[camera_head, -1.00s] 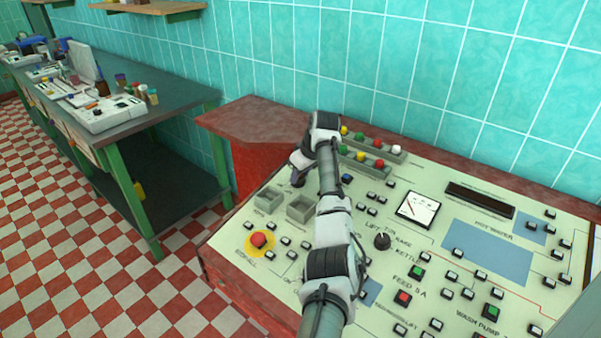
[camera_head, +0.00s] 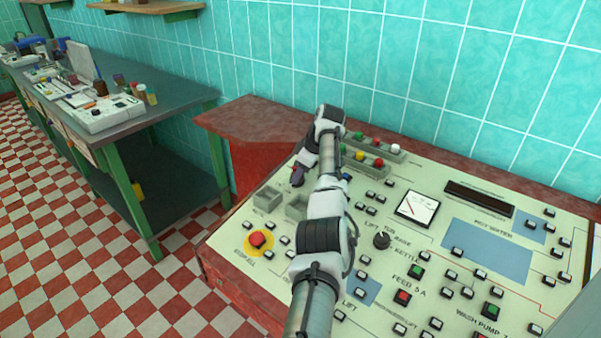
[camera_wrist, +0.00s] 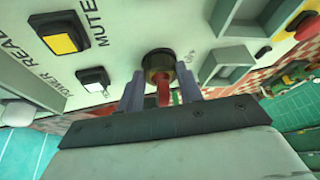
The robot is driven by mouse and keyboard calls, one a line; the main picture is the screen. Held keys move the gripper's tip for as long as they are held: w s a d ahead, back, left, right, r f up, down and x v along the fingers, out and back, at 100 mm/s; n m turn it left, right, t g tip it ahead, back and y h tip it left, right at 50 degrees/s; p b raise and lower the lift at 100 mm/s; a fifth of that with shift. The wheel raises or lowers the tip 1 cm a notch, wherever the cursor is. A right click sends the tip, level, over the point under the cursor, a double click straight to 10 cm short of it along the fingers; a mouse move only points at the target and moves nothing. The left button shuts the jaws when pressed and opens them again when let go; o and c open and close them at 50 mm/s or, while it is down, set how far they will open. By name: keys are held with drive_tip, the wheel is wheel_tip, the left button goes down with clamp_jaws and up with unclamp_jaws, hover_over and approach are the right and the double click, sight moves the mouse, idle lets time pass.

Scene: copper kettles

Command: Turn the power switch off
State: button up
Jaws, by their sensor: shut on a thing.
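The power switch (camera_wrist: 165,93) has a red lever in a dark, brass-coloured round collar on the pale control panel (camera_wrist: 130,25). In the wrist view my gripper (camera_wrist: 161,84) has its two grey fingers on either side of the red lever, shut on it. Which way the lever is set is hard to tell. In the head view my gripper (camera_head: 298,174) points down at the panel's far left part, and the switch is hidden there.
Square grey trays (camera_head: 268,200) and a red emergency button (camera_head: 257,239) on yellow lie left of my arm. Coloured lamps (camera_head: 377,163) stand behind it. A yellow button (camera_wrist: 62,42) and a white button (camera_wrist: 93,80) are near the switch.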

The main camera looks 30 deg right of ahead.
idle(0.6)
drive_tip(key=o, duration=1)
drive_tip(key=shift+r, duration=0.15)
drive_tip(key=b+v, duration=0.2)
drive_tip(key=v, duration=1.1)
drive_tip(key=shift+r+b, duration=0.3)
drive_tip(key=shift+b, duration=0.1)
drive_tip(key=shift+d, duration=0.1)
